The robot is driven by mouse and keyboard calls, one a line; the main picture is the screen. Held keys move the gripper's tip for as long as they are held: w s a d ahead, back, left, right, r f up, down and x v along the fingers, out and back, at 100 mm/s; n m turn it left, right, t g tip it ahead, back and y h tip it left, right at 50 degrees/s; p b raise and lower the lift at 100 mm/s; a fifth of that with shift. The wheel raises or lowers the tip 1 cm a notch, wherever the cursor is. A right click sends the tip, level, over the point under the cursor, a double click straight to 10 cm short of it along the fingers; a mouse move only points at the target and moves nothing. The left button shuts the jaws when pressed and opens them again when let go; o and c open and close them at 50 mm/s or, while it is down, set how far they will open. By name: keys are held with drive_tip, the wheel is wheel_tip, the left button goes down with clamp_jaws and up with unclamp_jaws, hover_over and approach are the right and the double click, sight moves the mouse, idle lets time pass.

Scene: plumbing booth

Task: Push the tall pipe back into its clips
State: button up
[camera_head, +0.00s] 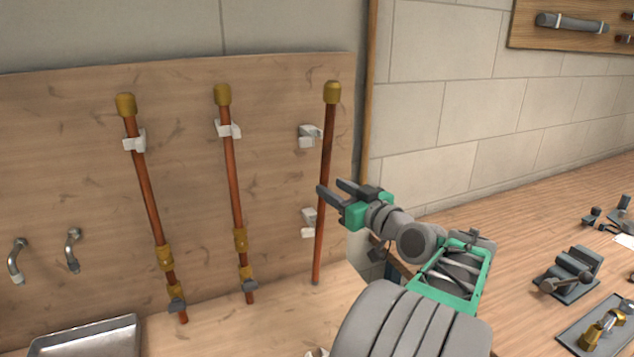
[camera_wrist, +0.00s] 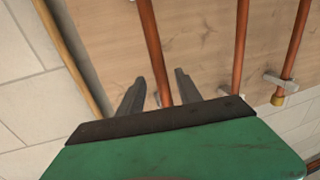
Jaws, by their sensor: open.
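The tall copper pipe (camera_head: 325,170) with a brass cap on top stands on the right of the wooden panel, leaning slightly and apart from its clips. Its upper white clip (camera_head: 308,134) and lower white clip (camera_head: 308,222) are on the panel just left of it, both empty. My gripper (camera_head: 330,188) is open at about the pipe's mid-height, between the two clips. In the wrist view the pipe (camera_wrist: 155,50) runs between the two open fingers (camera_wrist: 160,85). I cannot tell whether either finger touches it.
Two other copper pipes (camera_head: 148,190) (camera_head: 234,180) sit in clips farther left on the panel (camera_head: 60,150). A metal tray (camera_head: 90,340) lies at the lower left. A vise (camera_head: 570,272) and a tray of fittings (camera_head: 602,330) are on the right bench.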

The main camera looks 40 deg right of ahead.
drive_tip(key=w+p, duration=0.1)
drive_tip(key=w, duration=0.6)
drive_tip(key=shift+w+d+p, duration=0.15)
drive_tip(key=shift+d+p, duration=0.1)
drive_tip(key=shift+p, duration=0.05)
clamp_jaws()
idle(0.9)
